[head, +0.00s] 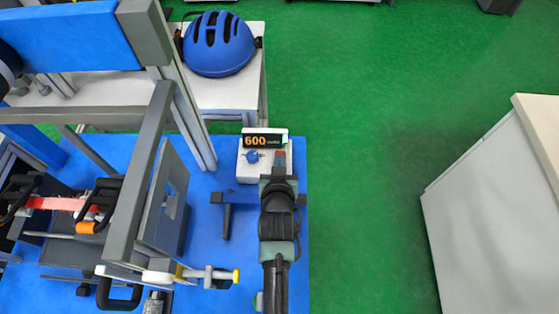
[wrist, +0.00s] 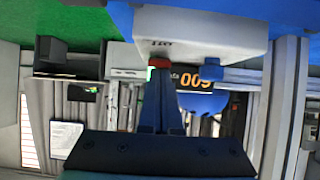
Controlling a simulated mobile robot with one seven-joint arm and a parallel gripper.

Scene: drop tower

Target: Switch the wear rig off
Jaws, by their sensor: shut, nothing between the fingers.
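The wear rig's white control box (head: 245,172) stands on the blue surface in the head view, with a lit orange 600 display (head: 262,141). A blue knob (head: 252,157) is on its left and a red switch (head: 280,157) on its right. The wrist view shows the box (wrist: 210,32) upside down, with the red switch (wrist: 160,64) and blue knob (wrist: 211,71). My gripper (wrist: 161,76) is shut and empty, its fingertips right at the red switch. I cannot tell whether they touch it. In the head view my gripper (head: 279,172) partly covers the box's right side.
A grey metal frame (head: 140,180) with clamps stands left of the box. A blue helmet (head: 218,44) rests on a white table (head: 225,95) behind it. A grey cabinet (head: 490,200) stands at right. The green floor (head: 360,130) between is clear.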

